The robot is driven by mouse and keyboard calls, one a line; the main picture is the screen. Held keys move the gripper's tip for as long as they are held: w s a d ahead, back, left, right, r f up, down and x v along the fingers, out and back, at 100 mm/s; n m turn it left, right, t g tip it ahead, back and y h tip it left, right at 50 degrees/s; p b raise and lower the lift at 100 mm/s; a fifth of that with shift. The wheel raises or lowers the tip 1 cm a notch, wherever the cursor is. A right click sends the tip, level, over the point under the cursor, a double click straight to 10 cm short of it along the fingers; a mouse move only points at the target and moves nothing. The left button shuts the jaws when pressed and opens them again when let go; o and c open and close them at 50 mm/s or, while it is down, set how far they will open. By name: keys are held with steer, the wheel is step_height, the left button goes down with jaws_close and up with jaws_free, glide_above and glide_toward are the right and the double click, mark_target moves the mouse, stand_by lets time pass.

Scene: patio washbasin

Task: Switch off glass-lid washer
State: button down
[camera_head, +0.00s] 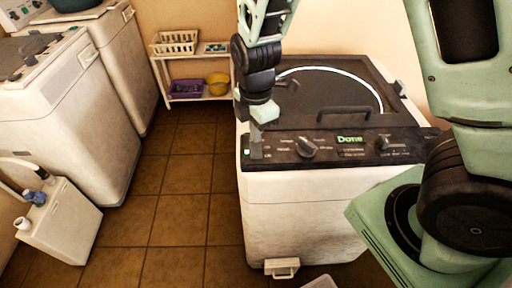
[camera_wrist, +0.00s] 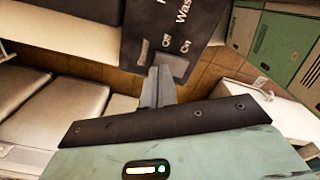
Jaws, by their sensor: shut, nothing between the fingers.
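The glass-lid washer (camera_head: 300,205) stands in the middle of the head view, white with a dark top and a round glass lid (camera_head: 335,90). Its dark front panel (camera_head: 322,158) has two knobs and a green "Done" display (camera_head: 350,139). My gripper (camera_head: 256,148) is shut and empty, pointing down at the panel's left end. A small green light shows beside its fingers. In the wrist view, my fingertips (camera_wrist: 160,72) are at a grey switch (camera_wrist: 173,67) near the "On" and "Off" labels. The fingers partly cover the switch; contact and its position cannot be told.
Other white machines (camera_head: 65,100) stand at the left. A white shelf (camera_head: 195,97) with baskets is at the back wall, and a white container (camera_head: 58,222) is at the lower left. The tiled floor (camera_head: 180,200) between is clear. The lid handle (camera_head: 343,112) rises behind the panel.

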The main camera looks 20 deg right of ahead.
steer(key=shift+f+b, duration=0.8)
steer(key=shift+f, duration=0.1)
stand_by(0.3)
steer(key=shift+r, duration=0.15)
steer(key=shift+r+p, duration=2.9)
steer(key=shift+r, duration=0.55)
steer(key=s+a+r+m+b, duration=0.1)
steer(key=s+a+m+b, duration=0.2)
steer(key=s+m, duration=0.3)
steer(key=s+a+r+m+b, duration=0.1)
steer(key=s+a+m+b, duration=0.2)
steer(key=s, duration=1)
steer(key=m+b, duration=0.2)
steer(key=shift+a+r+m+y, duration=0.15)
steer(key=shift+r+m+y, duration=0.15)
steer(key=shift+m, duration=0.1)
